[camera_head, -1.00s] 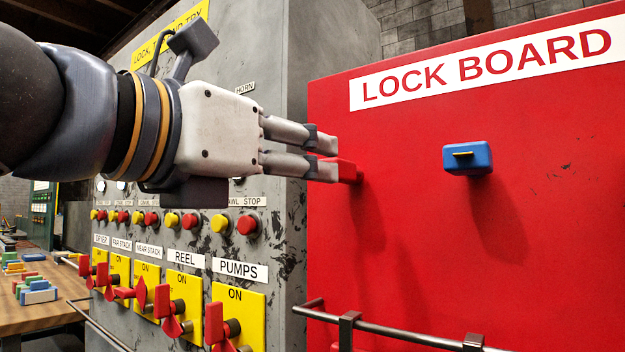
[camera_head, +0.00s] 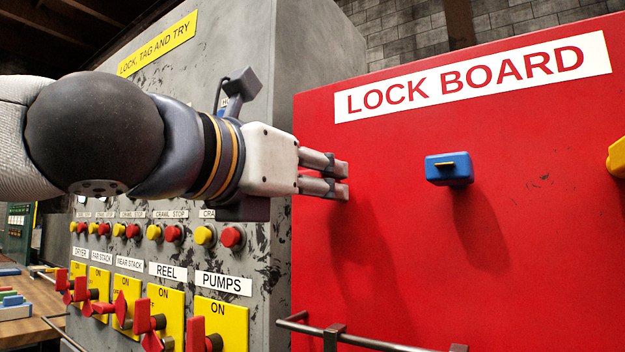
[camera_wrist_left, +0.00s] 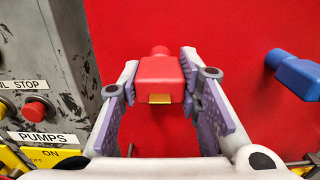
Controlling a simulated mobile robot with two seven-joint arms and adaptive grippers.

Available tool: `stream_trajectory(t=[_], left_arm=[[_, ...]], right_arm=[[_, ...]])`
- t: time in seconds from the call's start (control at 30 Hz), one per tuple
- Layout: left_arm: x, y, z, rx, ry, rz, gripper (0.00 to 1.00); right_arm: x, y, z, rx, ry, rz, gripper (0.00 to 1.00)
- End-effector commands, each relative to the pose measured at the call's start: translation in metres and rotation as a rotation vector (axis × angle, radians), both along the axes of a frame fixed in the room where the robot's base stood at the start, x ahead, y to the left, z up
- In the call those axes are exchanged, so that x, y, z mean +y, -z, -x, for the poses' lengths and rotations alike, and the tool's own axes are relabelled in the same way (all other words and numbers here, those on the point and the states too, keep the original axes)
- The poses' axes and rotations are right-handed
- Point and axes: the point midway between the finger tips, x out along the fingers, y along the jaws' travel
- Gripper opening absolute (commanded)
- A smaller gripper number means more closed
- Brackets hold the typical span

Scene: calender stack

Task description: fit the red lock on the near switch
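The red lock (camera_wrist_left: 160,80) hangs on the red lock board (camera_head: 400,230), with a yellow strip on its near face. In the left wrist view it sits between the fingertips of my left gripper (camera_wrist_left: 160,75), very close to both pads. I see no clear squeeze on it. In the head view the lock barely shows between the fingers of my left gripper (camera_head: 345,179) against the red board. The NEAR STACK switch (camera_head: 121,309) is on the grey cabinet at lower left. Its red handle looks turned differently from its neighbours'. My right gripper is out of view.
A blue lock (camera_head: 449,169) hangs to the right, and a yellow one (camera_head: 617,158) at the right edge. A metal rail (camera_head: 390,335) runs before the board. PUMPS (camera_head: 220,325) and REEL switches stick out at lower left. A wooden table (camera_head: 35,325) stands beyond.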

Motion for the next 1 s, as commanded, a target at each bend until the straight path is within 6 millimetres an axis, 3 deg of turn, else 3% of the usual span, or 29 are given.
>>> stream_trajectory(t=[0.37, 1.0], left_arm=[[0.002, -0.001, 0.002, -0.001, 0.0, 0.001, 0.0], [0.021, -0.002, 0.03, -0.002, 0.0, 0.0, 0.0]], right_arm=[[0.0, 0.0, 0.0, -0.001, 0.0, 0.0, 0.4], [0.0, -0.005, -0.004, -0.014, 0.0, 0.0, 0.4]])
